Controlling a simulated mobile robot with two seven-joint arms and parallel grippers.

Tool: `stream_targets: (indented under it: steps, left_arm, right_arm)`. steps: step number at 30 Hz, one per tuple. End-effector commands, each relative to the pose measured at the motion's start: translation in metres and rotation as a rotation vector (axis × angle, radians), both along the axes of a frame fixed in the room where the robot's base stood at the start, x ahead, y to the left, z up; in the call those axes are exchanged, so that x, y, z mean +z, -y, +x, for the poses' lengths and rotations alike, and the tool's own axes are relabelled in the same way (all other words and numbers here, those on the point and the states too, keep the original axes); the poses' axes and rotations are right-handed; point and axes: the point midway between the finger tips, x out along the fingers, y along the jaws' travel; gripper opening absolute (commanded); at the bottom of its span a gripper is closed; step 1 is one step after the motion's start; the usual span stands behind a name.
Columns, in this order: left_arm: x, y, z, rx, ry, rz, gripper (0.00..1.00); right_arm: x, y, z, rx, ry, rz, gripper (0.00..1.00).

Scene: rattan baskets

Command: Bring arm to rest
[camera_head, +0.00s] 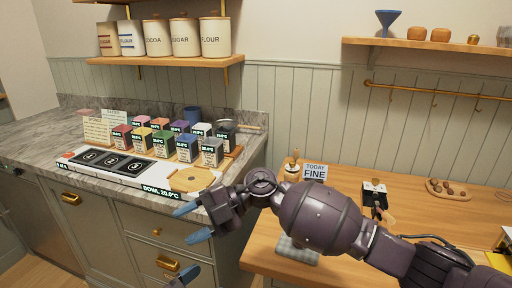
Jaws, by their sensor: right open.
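My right arm comes in from the right and reaches across the middle over the wooden table. My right gripper (193,222) is at its end, left of centre, in front of the counter's drawers. Its two blue fingertips are apart with nothing between them. One more blue fingertip, which seems to belong to my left gripper (185,275), shows at the bottom edge. The rest of that gripper is out of the picture.
A marble counter (40,137) holds a white tray (120,175) with several small coloured boxes, close behind my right gripper. The wooden table (335,270) under my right arm bears a small sign (314,172) and an oval tray (436,191).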

Motion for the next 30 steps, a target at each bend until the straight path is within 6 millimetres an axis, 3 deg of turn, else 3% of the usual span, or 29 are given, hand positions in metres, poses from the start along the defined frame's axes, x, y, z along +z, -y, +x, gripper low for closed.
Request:
stream_targets:
  steps: [8,14,23,30]
  left_arm:
    - [-0.021,-0.018,-0.020,0.143,-0.051,0.020,0.90]
    - [-0.036,-0.034,-0.037,0.241,-0.097,0.048,0.90]
    - [-0.062,-0.062,-0.067,0.380,-0.185,0.108,0.90]
    - [-0.083,-0.087,-0.097,0.483,-0.271,0.168,0.90]
  right_arm:
    - [-0.013,0.021,-0.005,-0.271,-0.213,0.362,0.51]
    - [-0.031,0.057,0.004,-0.534,-0.354,0.551,0.51]
    - [-0.086,0.139,0.010,-0.993,-0.558,0.702,0.51]
    - [-0.152,0.219,-0.010,-1.383,-0.718,0.700,0.51]
